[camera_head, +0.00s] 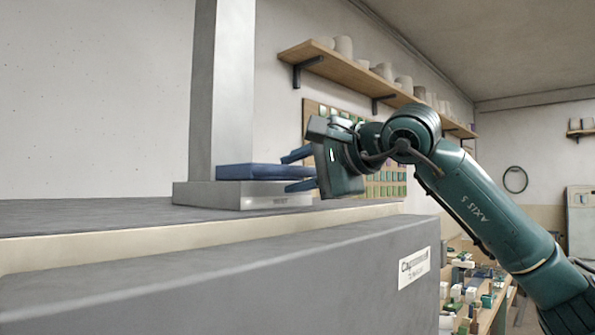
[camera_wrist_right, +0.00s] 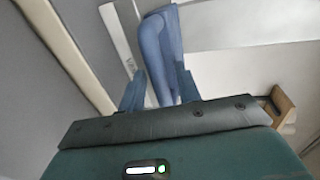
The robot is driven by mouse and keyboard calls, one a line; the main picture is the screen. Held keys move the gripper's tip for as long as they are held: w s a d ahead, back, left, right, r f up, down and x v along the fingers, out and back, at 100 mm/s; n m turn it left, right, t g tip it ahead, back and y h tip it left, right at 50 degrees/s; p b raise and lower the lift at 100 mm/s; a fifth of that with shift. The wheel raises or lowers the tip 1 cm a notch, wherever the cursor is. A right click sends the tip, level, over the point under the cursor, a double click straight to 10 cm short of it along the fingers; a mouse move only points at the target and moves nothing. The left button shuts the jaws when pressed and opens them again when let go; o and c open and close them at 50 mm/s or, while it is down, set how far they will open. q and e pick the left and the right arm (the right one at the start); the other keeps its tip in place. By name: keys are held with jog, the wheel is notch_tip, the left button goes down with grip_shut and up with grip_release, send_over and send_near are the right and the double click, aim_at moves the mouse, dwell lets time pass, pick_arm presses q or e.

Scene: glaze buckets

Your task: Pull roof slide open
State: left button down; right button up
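The roof slide (camera_head: 262,172) is a flat blue slab lying on a low grey base at the foot of a tall grey column. It also shows in the right wrist view (camera_wrist_right: 154,50), reaching in between my fingers. My right gripper (camera_head: 286,174) has its two blue fingers spread around the right end of the slab, one above and one below. In the right wrist view the fingers (camera_wrist_right: 160,76) stand on either side of the slab, apart from each other. Small gaps seem to show, but contact is hard to judge. My left gripper is not in view.
The grey base (camera_head: 240,202) stands on the dark kiln top (camera_head: 90,215), with the grey column (camera_head: 232,90) rising behind it. A wooden wall shelf (camera_head: 345,72) with several pots is behind my right arm. A low bench (camera_head: 480,300) with small coloured items is at lower right.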

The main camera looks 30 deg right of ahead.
grip_shut()
jog(key=shift+s, duration=0.1)
jog(key=v, duration=0.2)
jog(key=f+b+v, duration=0.1)
jog(key=v, duration=0.2)
jog(key=shift+s, duration=0.15)
jog(key=shift+s+d, duration=0.15)
jog(key=shift+s, duration=0.1)
jog(key=shift+o, duration=0.4)
grip_release()
